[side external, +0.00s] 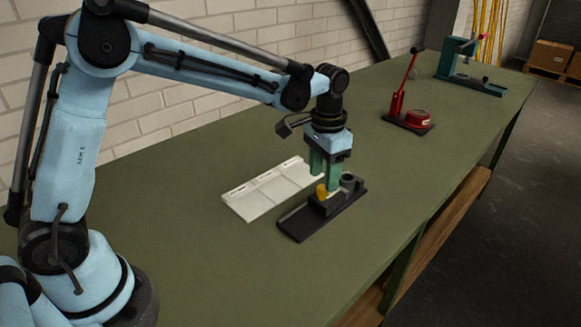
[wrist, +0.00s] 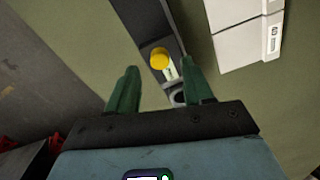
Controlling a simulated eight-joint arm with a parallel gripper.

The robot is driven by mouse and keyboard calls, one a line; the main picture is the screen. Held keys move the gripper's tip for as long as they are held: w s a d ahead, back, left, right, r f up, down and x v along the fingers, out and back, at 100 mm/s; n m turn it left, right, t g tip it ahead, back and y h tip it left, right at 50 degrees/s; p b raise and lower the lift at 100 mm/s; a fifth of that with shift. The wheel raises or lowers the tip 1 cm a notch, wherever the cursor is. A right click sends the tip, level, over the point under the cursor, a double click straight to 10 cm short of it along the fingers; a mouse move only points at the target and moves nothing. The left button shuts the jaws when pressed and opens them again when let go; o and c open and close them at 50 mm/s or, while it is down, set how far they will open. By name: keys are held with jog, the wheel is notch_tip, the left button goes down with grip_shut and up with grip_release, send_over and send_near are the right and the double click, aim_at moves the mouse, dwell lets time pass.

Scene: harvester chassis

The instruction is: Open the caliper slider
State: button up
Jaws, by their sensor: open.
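The caliper is a dark bar (side external: 298,224) lying on the green bench, with a raised dark block and a yellow knob (side external: 321,191) on it. In the wrist view the yellow knob (wrist: 159,58) sits on the dark bar (wrist: 144,18), with a pale strip beside it. My gripper (side external: 325,180) is open, its green fingers pointing down right at the block. In the wrist view the knob appears between the fingertips of my gripper (wrist: 160,68). I cannot tell whether either finger touches the knob. The fingers partly hide the block.
A white panelled sheet (side external: 268,190) lies left of the caliper; it also shows in the wrist view (wrist: 238,38). A red lever device (side external: 408,115) and a teal clamp-like device (side external: 470,75) stand farther along the bench. Bench in front of the caliper is clear.

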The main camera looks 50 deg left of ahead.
aim_at(323, 187)
jog(key=shift+f, duration=1.55)
grip_shut()
